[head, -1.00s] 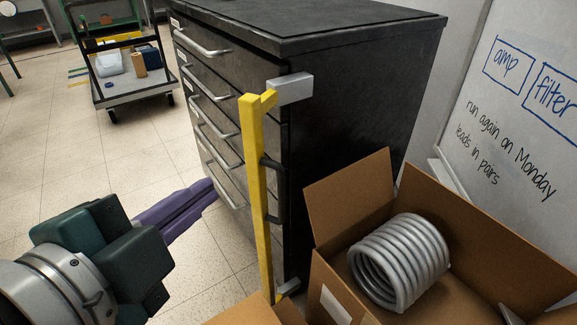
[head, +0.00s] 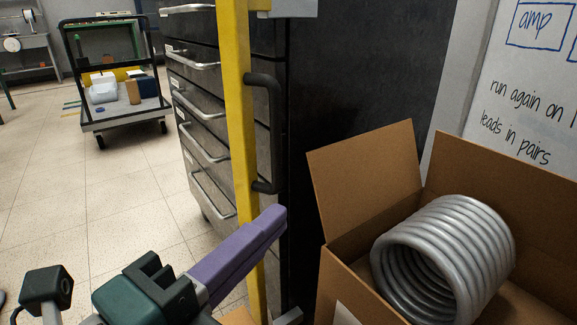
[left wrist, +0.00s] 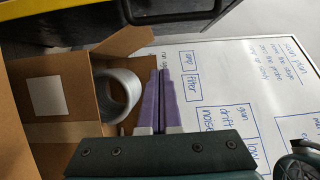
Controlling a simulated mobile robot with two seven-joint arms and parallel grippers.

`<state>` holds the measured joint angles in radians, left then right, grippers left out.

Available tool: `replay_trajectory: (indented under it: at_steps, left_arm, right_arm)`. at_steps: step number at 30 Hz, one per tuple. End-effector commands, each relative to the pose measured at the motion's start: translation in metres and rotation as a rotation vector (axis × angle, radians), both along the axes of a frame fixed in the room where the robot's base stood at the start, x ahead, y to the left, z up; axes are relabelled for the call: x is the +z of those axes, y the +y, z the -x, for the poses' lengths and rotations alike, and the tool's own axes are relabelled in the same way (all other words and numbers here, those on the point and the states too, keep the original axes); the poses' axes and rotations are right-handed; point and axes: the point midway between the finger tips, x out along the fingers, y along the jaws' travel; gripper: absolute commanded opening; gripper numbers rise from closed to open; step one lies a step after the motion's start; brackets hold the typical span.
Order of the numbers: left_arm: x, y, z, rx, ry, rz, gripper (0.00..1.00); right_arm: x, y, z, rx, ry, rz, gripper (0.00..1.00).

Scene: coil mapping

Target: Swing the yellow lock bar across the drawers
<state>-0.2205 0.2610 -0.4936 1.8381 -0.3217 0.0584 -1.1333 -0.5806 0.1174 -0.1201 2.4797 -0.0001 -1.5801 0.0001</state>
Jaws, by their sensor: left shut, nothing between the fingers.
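The yellow lock bar (head: 238,130) stands upright at the near right corner of the dark drawer cabinet (head: 350,75). A black handle (head: 273,130) sticks out on its right side. The drawers with silver handles (head: 203,140) are to the left of the bar. My left gripper (head: 278,218) has purple fingers, pressed together and empty. In the head view its fingers cross in front of the lower part of the bar, below the handle; I cannot tell whether they touch. The fingers also show in the left wrist view (left wrist: 160,75). My right gripper is not in view.
An open cardboard box (head: 365,175) with a grey coil (head: 440,255) stands right of the cabinet. A whiteboard (head: 520,90) is behind it. A cart (head: 125,118) stands at the back left. The floor left of the drawers is clear.

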Motion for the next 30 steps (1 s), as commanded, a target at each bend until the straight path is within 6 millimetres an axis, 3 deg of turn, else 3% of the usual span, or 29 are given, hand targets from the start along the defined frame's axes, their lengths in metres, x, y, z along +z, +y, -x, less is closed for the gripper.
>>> replay_trajectory:
  at_steps: [11, 25, 30]
  left_arm:
    - [0.000, -0.004, -0.007, 0.001, -0.001, 0.002, 0.00]
    - [-0.002, -0.053, -0.085, 0.001, -0.001, 0.003, 0.00]
    - [-0.001, -0.028, -0.091, 0.002, 0.000, -0.004, 0.00]
  right_arm:
    - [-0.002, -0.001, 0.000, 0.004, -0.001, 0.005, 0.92]
    - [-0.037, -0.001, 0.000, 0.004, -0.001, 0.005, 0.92]
    - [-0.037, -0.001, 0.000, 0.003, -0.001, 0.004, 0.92]
